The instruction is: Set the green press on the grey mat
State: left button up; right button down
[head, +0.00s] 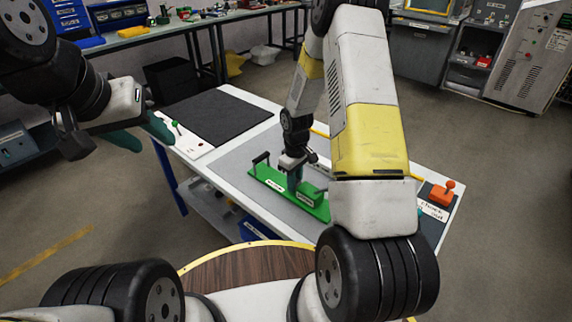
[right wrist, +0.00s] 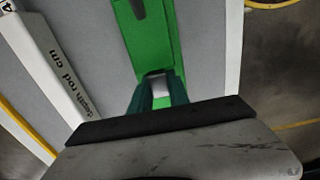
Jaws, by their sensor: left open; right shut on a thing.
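The green press (head: 285,192) is a long green base with a black upright handle at its left end and a labelled green block at its right. It lies over the light grey mat (head: 235,158); I cannot tell whether it rests fully on it. My right gripper (head: 295,182) points down at the press's middle and is shut on it. In the right wrist view its dark green fingers (right wrist: 158,92) close around a pale part of the press (right wrist: 160,40). My left gripper (head: 142,132) is open and empty, left of the table.
A black mat (head: 215,116) covers the table's back left. A white strip with a green knob (head: 176,128) is beside it. An orange handled piece (head: 442,194) stands at the table's right end. A white strip marked "depth rod cm" (right wrist: 50,65) lies left of the press.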

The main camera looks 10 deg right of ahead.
jog(key=c, duration=1.3)
grip_release()
jog(key=shift+f, duration=0.1)
jog(key=shift+o, duration=0.2)
jog(key=s+r+m+t, duration=0.15)
jog(key=s+r, duration=0.25)
jog(key=r, duration=1)
jog(key=s+r+m+t, duration=0.15)
jog(key=s+r, duration=0.25)
jog(key=r, duration=1.1)
jog(key=s+a+r+m+t+y, duration=0.1)
jog(key=s+r+m, duration=0.1)
jog(key=s+r, duration=0.2)
jog(key=s+a+r+m+t+y, duration=0.1)
jog(key=s+r, duration=0.3)
jog(key=s, duration=0.6)
jog(key=shift+s+a+r+m+t, duration=0.2)
jog(key=shift+s+r+m+t, duration=0.1)
jog(key=shift+m+t, duration=0.25)
